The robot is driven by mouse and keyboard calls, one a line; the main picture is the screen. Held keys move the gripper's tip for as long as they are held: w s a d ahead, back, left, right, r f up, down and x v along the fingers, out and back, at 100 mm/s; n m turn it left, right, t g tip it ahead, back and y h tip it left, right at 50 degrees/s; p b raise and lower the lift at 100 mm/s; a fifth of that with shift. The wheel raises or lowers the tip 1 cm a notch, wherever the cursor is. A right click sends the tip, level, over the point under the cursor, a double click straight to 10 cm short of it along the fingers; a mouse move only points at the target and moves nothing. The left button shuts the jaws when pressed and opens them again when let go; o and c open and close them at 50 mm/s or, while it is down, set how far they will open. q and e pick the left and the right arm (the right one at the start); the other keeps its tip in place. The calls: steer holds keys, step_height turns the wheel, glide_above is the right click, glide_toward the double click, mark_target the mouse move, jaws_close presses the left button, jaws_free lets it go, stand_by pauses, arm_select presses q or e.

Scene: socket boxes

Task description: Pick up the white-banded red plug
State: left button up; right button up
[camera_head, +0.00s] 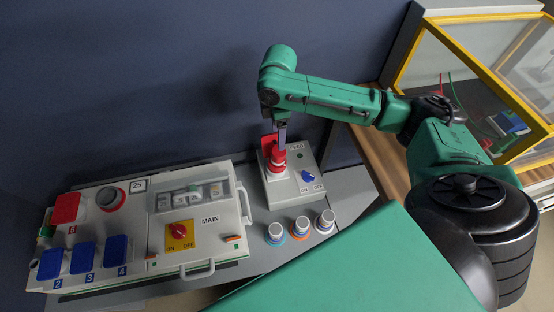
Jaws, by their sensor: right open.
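The white-banded red plug (278,160) stands at the small grey box labelled FEED (290,186), in front of a red part at its socket. My right gripper (281,142) points down right at the top of the plug, with its fingers partly overlapping the red parts. It is open; whether the fingers touch the plug cannot be told. My left gripper is not in view.
The FEED box has a blue switch (308,176). The large MAIN box (205,240) stands on the left, with blue covers and a red-yellow switch. Three ringed grey plugs (300,227) stand in front. A yellow-framed case (420,60) is at the right.

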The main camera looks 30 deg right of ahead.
step_height(320, 180, down, 10)
steer(key=shift+r, duration=0.2)
jaws_close()
step_height(320, 180, up, 20)
steer(key=f+p, duration=0.1)
arm_select(q)
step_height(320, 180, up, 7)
steer(key=p, duration=0.6)
arm_select(e)
steer(key=m, duration=0.5)
glide_above(278, 152)
steer(key=shift+g+h, duration=0.3)
steer(key=shift+h, duration=0.1)
steer(key=f, duration=1.1)
steer(key=shift+w+a, duration=0.35)
steer(key=shift+a, duration=0.05)
step_height(278, 152, down, 5)
steer(key=b, duration=0.6)
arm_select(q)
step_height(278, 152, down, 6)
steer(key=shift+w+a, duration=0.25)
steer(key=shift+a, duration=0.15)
